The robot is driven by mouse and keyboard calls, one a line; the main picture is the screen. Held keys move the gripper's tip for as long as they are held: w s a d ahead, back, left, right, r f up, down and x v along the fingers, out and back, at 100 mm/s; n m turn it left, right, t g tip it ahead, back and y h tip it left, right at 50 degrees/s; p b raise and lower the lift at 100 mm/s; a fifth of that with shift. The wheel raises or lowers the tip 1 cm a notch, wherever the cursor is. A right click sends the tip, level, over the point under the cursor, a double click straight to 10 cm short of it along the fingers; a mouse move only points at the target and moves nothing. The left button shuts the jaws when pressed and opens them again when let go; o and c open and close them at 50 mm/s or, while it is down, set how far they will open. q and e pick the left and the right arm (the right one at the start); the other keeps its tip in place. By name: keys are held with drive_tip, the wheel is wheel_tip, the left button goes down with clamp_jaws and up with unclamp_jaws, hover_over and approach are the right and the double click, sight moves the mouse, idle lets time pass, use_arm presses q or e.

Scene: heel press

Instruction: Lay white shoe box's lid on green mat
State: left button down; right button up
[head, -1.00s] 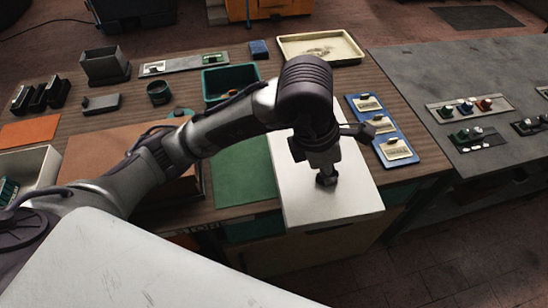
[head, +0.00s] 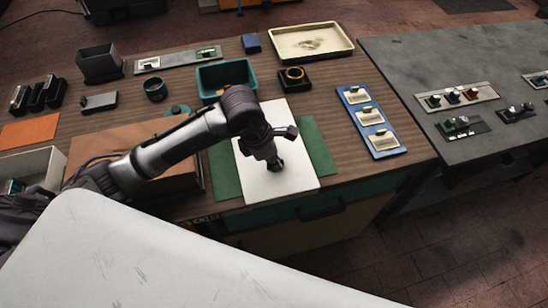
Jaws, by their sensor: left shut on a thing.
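The white lid (head: 262,184) is a flat white rectangle over the middle of the green mat (head: 318,150) in the head view. Green shows to its left and right; the lid hides the mat's middle. The lid looks level, and its front edge reaches close to the table's front edge. I cannot tell whether it touches the mat or hovers just above. My left gripper (head: 274,165) points down at the lid's middle and is shut on it; the fingertips are small and dark here. My right gripper is not in view.
A teal bin (head: 227,76) and a small dark box with a ring (head: 294,79) stand behind the mat. A blue tray with cards (head: 371,121) lies to the right, a brown box (head: 135,150) to the left. A pale open box (head: 40,165) stands far left.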

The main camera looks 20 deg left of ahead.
use_arm(q)
drive_tip(key=shift+f, duration=0.55)
drive_tip(key=c, duration=1.2)
unclamp_jaws()
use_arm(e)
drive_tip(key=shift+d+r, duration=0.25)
use_arm(q)
drive_tip(key=b+v, duration=0.3)
drive_tip(key=v, duration=0.9)
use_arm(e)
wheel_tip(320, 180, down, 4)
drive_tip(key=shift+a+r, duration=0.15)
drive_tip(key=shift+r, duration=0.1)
use_arm(q)
drive_tip(key=shift+d, duration=0.1)
